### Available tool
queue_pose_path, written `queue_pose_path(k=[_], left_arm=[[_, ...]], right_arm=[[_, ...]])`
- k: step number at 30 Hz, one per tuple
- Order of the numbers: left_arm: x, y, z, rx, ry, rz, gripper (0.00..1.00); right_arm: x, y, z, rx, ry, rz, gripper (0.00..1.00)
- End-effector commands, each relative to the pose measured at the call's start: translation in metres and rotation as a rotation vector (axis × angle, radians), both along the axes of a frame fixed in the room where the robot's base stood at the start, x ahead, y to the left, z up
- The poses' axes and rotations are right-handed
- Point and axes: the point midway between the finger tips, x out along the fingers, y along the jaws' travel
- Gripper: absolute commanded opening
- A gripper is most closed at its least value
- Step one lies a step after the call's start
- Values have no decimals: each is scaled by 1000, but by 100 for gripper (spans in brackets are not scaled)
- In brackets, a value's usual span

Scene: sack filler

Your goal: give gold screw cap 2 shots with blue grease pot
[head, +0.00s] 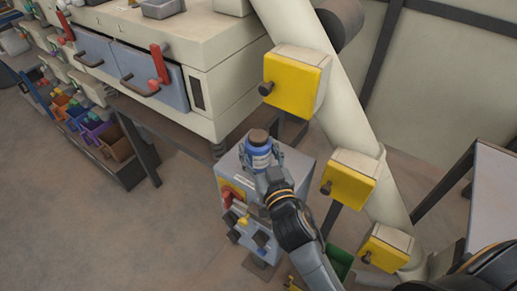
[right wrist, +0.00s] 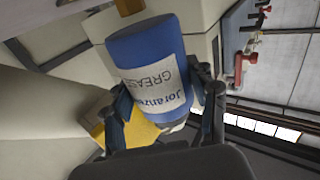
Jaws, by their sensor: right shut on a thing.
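The blue grease pot (head: 259,160) has a brown top and a pale label, and is held upright above the grey box. My right gripper (head: 262,155) is shut on it, with a finger on each side. In the right wrist view the gripper (right wrist: 163,98) grips the blue pot (right wrist: 147,48), whose label reads "GREASE". A small gold-yellow piece (head: 243,221) shows on the front of the grey box, below the pot. I cannot tell whether it is the gold screw cap. My left gripper is out of view.
The grey box (head: 231,172) carries a red part and dark knobs. A thick pale pipe (head: 330,95) with yellow boxes stands close on the right. A cream bench with drawers (head: 95,55) is at left, with coloured bins (head: 95,128) below. The floor at lower left is clear.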

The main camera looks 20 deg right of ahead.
Motion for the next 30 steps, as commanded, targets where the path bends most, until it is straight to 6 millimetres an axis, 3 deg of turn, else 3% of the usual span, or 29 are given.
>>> queue_pose_path(k=[17,30], left_arm=[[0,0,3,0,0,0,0],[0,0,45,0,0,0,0]], right_arm=[[0,0,5,1,-5,0,14],[0,0,48,1,-5,0,14]])
